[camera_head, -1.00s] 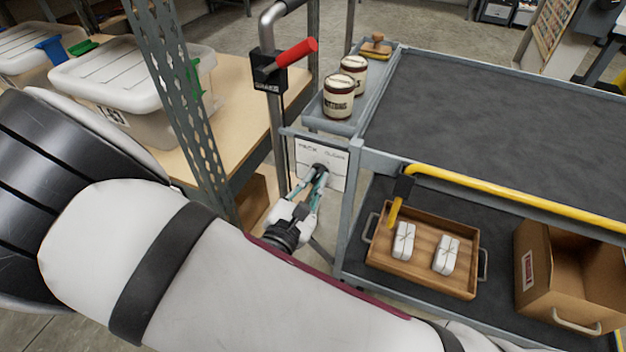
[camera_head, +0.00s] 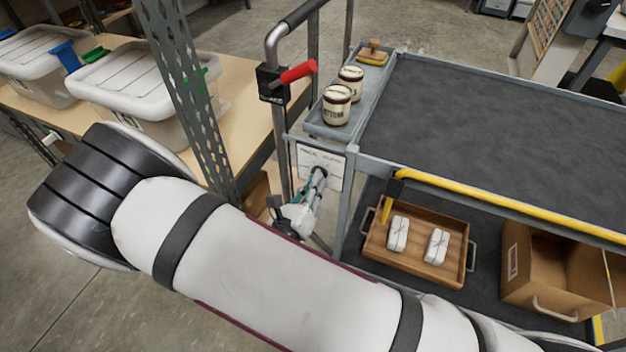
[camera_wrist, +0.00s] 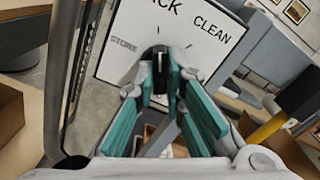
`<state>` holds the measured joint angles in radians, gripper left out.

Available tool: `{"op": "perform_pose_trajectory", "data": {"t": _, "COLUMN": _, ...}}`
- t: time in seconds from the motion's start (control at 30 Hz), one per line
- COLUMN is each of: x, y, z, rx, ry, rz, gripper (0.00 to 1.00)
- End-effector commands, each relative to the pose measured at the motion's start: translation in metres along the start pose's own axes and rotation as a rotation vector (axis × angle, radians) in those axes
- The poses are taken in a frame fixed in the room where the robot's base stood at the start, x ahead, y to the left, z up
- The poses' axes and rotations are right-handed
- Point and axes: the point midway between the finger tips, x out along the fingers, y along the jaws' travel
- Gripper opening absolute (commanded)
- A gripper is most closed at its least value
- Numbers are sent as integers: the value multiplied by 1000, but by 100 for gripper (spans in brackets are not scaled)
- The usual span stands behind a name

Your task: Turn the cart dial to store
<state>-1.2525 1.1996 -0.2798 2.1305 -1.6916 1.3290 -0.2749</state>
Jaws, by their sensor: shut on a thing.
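The cart dial (camera_wrist: 159,58) is a dark knob on a white plate (camera_wrist: 110,62) fixed to the end of the cart. In the wrist view the plate reads "STORE" at the left, a word ending in "CK" at the top and "CLEAN" at the upper right. My gripper (camera_wrist: 163,75) is shut on the dial, a teal-padded finger on each side. In the head view my gripper (camera_head: 316,185) meets the plate (camera_head: 332,167) below the cart's small side tray.
The red brake lever (camera_head: 298,73) and push handle stand just above. Jars (camera_head: 337,104) sit on the side tray. A perforated shelf post (camera_head: 185,90) rises close to my arm. A yellow rail (camera_head: 500,205) and a wooden tray (camera_head: 460,270) are at the right.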

Motion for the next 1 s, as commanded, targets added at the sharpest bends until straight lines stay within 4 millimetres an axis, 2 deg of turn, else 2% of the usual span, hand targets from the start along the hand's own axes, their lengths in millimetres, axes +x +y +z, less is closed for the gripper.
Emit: {"op": "perform_pose_trajectory", "data": {"t": 1.0, "x": -1, "y": 1, "z": -1, "rx": -920, "ry": 1, "rz": 3, "gripper": 0}}
